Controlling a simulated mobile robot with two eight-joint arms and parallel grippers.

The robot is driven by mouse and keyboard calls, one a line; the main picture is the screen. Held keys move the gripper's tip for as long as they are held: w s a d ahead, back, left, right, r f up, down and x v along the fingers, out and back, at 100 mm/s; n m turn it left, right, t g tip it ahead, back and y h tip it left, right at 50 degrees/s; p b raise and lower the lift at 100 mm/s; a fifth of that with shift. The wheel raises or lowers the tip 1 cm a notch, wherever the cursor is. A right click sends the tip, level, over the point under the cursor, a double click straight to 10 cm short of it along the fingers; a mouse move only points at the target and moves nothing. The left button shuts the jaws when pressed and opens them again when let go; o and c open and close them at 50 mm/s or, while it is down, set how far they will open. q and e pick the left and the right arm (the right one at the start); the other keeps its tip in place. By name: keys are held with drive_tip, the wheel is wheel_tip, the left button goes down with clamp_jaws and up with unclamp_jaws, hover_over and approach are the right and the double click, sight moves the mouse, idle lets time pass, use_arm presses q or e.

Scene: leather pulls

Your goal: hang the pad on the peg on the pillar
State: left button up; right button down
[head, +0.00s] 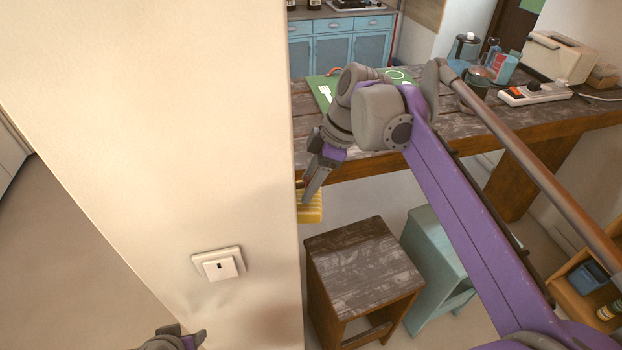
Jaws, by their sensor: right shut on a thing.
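The pad is a yellow, ridged piece (313,211) held low at the right edge of the pillar (170,130). Its left part is hidden behind the pillar's edge. My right gripper (306,196) points down and is shut on the pad; the pillar's edge covers part of the fingers. My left gripper (186,339) only just shows at the bottom edge, in front of the pillar's lower part; its jaws are not clear.
A white switch plate (218,264) is on the pillar. A wooden table (455,122) stands behind my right arm, with a green mat (323,91), a power strip (535,94) and a kettle. A brown stool (362,262) and a teal stool (432,250) stand below.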

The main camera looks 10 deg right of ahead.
idle(0.3)
drive_tip(key=shift+c, duration=0.4)
unclamp_jaws()
drive_tip(key=w+p+v, duration=0.1)
drive_tip(key=v, duration=1)
use_arm(q)
drive_tip(key=shift+w+r, duration=0.35)
drive_tip(key=shift+r, duration=0.45)
use_arm(e)
drive_tip(key=s+f+m+t+h, duration=0.1)
drive_tip(key=s+f+m, duration=0.4)
drive_tip(key=f, duration=0.4)
drive_tip(key=s+d+f+m+t+h, duration=0.1)
drive_tip(key=s+f+m+t+h, duration=0.1)
drive_tip(key=s+f+m, duration=0.3)
drive_tip(key=s+d+f+m+t+h, duration=0.1)
drive_tip(key=s+f+m, duration=0.4)
drive_tip(key=f, duration=0.8)
drive_tip(key=s+t, duration=0.1)
drive_tip(key=s, duration=0.2)
drive_tip(key=shift+f, duration=0.2)
